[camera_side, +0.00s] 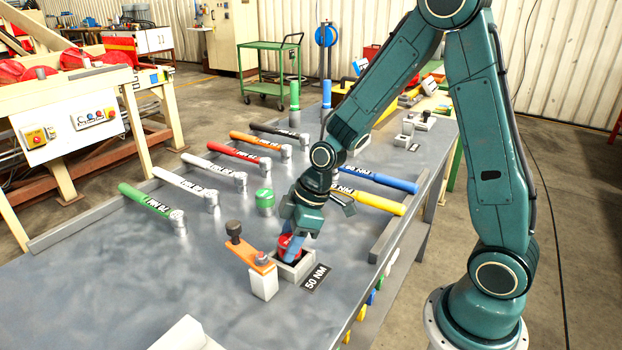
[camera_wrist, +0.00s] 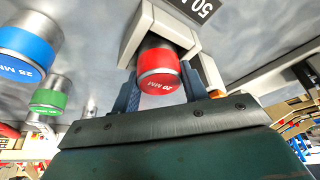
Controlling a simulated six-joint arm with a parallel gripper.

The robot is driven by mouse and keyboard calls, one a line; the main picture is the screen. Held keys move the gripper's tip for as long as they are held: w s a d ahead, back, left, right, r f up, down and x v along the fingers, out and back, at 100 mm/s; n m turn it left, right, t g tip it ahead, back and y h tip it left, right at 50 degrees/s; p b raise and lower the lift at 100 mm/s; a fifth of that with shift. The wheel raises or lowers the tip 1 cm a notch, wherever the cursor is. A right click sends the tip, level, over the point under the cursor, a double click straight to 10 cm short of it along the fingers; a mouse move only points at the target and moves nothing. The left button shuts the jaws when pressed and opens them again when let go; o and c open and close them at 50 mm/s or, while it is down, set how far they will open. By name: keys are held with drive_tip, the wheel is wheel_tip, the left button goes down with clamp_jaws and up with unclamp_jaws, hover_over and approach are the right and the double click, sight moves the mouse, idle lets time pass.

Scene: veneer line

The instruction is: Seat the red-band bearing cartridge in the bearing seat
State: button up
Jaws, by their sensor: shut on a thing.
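The red-band bearing cartridge (camera_side: 289,246) is upright between the blue fingers of my gripper (camera_side: 290,243). In the wrist view its red cap (camera_wrist: 159,84) faces the camera, with a finger of my gripper (camera_wrist: 160,92) on each side. The bearing seat is a grey block with raised walls (camera_side: 298,270), beside a "50 NM" label; its walls also show in the wrist view (camera_wrist: 143,30). The cartridge stands within the outline of these walls. Its lower end is hidden, so I cannot tell whether it rests on the bottom.
An orange clamp bar (camera_side: 250,257) with dark knobs stands left of the seat. A green-band cartridge (camera_side: 265,202) stands behind; a blue-band one (camera_wrist: 22,50) shows in the wrist view. Several coloured torque wrenches lie farther back. The bench's left front is mostly clear.

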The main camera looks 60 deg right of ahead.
drive_tip(key=shift+f, duration=0.2)
drive_tip(key=o, duration=1.3)
drive_tip(key=shift+f, duration=0.1)
drive_tip(key=shift+v, duration=6.2)
